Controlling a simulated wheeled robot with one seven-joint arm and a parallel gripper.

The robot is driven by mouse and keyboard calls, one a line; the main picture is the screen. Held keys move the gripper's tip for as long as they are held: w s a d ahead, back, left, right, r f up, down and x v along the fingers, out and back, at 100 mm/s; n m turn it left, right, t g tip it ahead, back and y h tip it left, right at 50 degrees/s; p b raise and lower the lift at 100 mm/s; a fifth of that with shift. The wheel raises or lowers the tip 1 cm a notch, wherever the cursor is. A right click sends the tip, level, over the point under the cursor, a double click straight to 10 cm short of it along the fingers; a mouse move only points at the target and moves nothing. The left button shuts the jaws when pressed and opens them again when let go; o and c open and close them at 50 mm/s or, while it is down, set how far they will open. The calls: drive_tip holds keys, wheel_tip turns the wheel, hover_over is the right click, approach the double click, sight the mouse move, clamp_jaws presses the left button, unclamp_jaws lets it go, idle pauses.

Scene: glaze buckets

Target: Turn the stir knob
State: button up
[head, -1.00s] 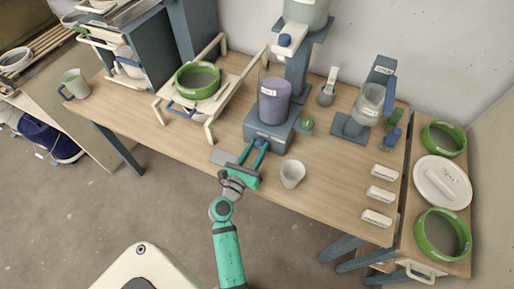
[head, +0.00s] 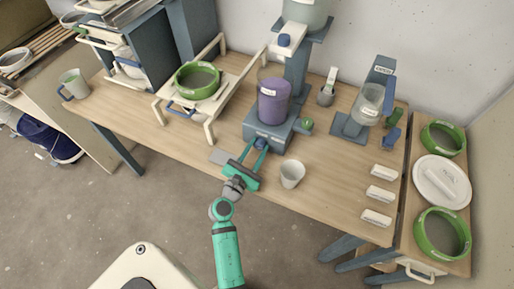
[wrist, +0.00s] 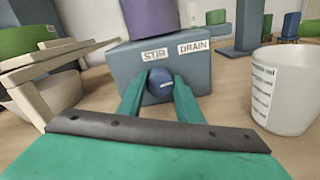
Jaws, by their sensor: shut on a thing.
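The stir knob (wrist: 160,82) is a round blue knob under the STIR label (wrist: 154,55) on the front of a blue-grey stand (wrist: 120,68). My gripper (wrist: 160,90) is shut on it, with one green finger on each side. In the head view, my gripper (head: 254,150) reaches the front of the stand (head: 268,137), and the knob is hard to make out there. A purple vessel (head: 273,103) stands on the base. A DRAIN label (wrist: 195,47) is right of the STIR label.
A white cup (head: 292,174) stands close to the right of my gripper, with markings visible in the wrist view (wrist: 292,90). A cream frame holding a green ring (head: 197,80) is to the left. Several white blocks (head: 380,195) lie to the right.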

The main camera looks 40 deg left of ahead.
drive_tip(key=shift+m, duration=0.5)
drive_tip(key=o, duration=1)
drive_tip(key=shift+o, duration=0.2)
drive_tip(key=v, duration=1.1)
